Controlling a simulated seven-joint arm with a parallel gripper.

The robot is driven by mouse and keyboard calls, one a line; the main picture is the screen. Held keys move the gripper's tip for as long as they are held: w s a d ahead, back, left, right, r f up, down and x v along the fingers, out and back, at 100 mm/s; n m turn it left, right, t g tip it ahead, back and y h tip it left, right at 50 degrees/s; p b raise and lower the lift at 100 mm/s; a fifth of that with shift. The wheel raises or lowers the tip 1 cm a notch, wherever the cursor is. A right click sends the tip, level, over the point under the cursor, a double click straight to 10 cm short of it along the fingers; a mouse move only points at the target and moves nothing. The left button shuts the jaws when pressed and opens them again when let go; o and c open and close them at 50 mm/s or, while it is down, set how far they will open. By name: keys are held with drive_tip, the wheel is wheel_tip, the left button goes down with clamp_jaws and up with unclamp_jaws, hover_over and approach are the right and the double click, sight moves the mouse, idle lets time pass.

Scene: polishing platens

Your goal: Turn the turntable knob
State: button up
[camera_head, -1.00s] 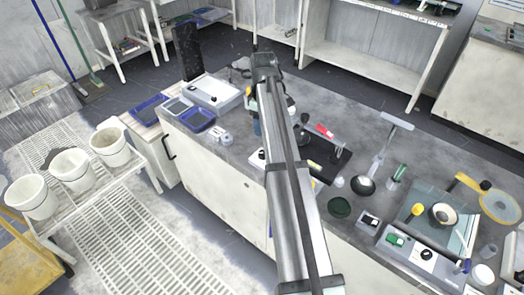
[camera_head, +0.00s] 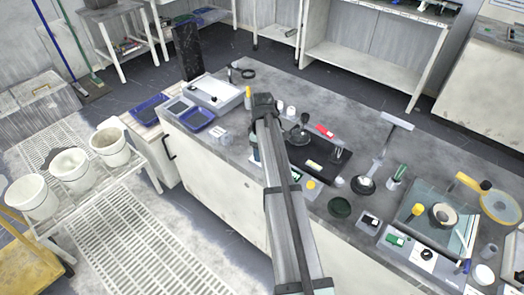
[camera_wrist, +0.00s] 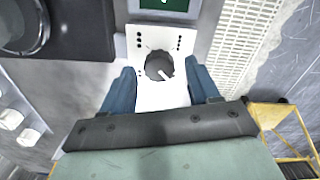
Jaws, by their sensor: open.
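The turntable knob (camera_wrist: 158,67) is a dark round dial with a white pointer mark. It sits on a white control panel (camera_wrist: 160,97) in the wrist view, below a small green display (camera_wrist: 165,4). My gripper (camera_wrist: 161,69) is open, with its blue fingers on either side of the knob in the picture. No grip on the knob shows, and I cannot tell the height of the fingertips above the panel. A dark disc (camera_wrist: 20,25) lies at the upper left of the wrist view. In the head view my arm covers the knob and the fingers.
White buckets (camera_head: 110,147) stand on a rack beyond the aisle.

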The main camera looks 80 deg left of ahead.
drive_tip(key=shift+f, duration=0.4)
drive_tip(key=c, duration=1)
drive_tip(key=shift+c, duration=0.2)
